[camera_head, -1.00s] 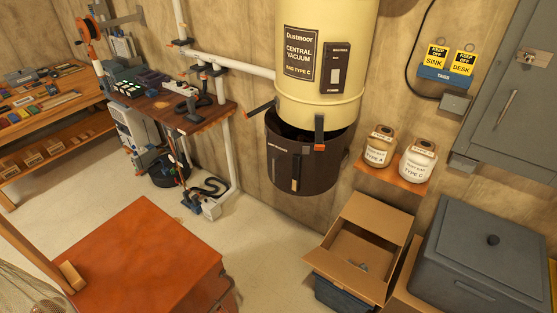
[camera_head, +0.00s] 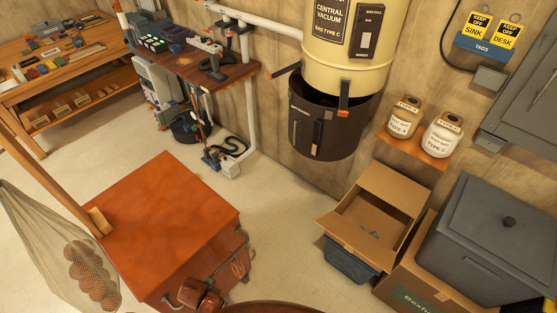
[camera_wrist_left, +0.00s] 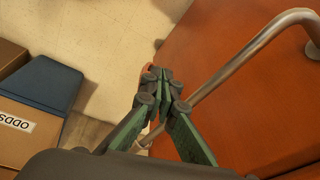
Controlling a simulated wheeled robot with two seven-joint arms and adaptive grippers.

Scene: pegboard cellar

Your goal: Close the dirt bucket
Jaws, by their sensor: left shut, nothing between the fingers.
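The dirt bucket (camera_head: 318,133) is dark brown and hangs under the cream central vacuum (camera_head: 348,62) on the wall. A dark gap shows between the bucket's rim and the vacuum's bottom edge. One latch (camera_head: 286,69) sticks out at the left side. A front latch (camera_head: 344,93) with an orange tip hangs down over the gap. My left gripper (camera_wrist_left: 160,76) shows only in the left wrist view, shut and empty, over floor beside a red-brown wooden top. The bucket is not in that view. My right gripper is in neither view.
A red-brown wooden cabinet (camera_head: 165,215) stands at the front left, with a net of round things beside it. An open cardboard box (camera_head: 378,215) and a grey lidded bin (camera_head: 490,235) stand at right. Two jars sit on a small shelf (camera_head: 412,145). Floor before the bucket is clear.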

